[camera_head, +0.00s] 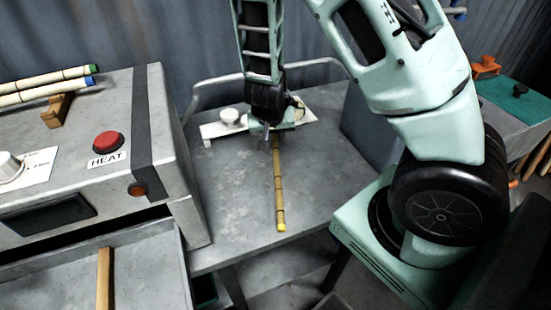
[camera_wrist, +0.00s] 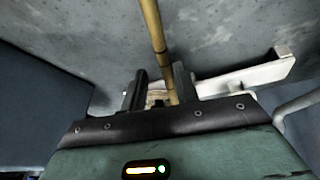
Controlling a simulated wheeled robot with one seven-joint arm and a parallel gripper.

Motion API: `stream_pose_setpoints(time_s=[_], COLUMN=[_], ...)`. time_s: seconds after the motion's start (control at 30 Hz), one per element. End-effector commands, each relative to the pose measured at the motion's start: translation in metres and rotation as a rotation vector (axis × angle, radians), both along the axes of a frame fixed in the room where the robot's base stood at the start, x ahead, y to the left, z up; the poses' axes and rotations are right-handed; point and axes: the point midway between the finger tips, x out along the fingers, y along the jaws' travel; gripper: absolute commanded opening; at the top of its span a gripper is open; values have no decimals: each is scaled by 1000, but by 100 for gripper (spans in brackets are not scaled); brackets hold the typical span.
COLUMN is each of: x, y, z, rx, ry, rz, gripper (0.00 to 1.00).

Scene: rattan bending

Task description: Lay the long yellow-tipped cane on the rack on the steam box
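The yellow-tipped cane (camera_head: 278,185) appears to lie on the grey table, its yellow end near the front edge. Its far end is hidden under my gripper (camera_head: 270,130). In the wrist view the cane (camera_wrist: 156,35) runs down between the two fingers of my gripper (camera_wrist: 159,88). It is close to the right finger, with a gap to the left one, so the gripper looks open around it. The grey steam box (camera_head: 165,150) stands at the left. On its top, a wooden rack (camera_head: 57,110) carries two pale canes, one green-tipped (camera_head: 60,76) and one blue-tipped (camera_head: 50,91).
A white fixture with a knob (camera_head: 229,116) sits behind the cane on the table (camera_head: 225,190). A green mat (camera_head: 515,100) is at the far right.

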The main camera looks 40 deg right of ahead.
Motion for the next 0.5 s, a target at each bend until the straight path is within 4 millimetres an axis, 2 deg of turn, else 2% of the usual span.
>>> stream_pose_setpoints(time_s=[0.03, 0.37, 0.5], x=[2, 8, 12], y=[-4, -10, -13], z=[-13, -33, -52], rx=[1, 0, 1], ry=[0, 1, 4], rz=[-3, 1, -2], gripper=[30, 30, 30])
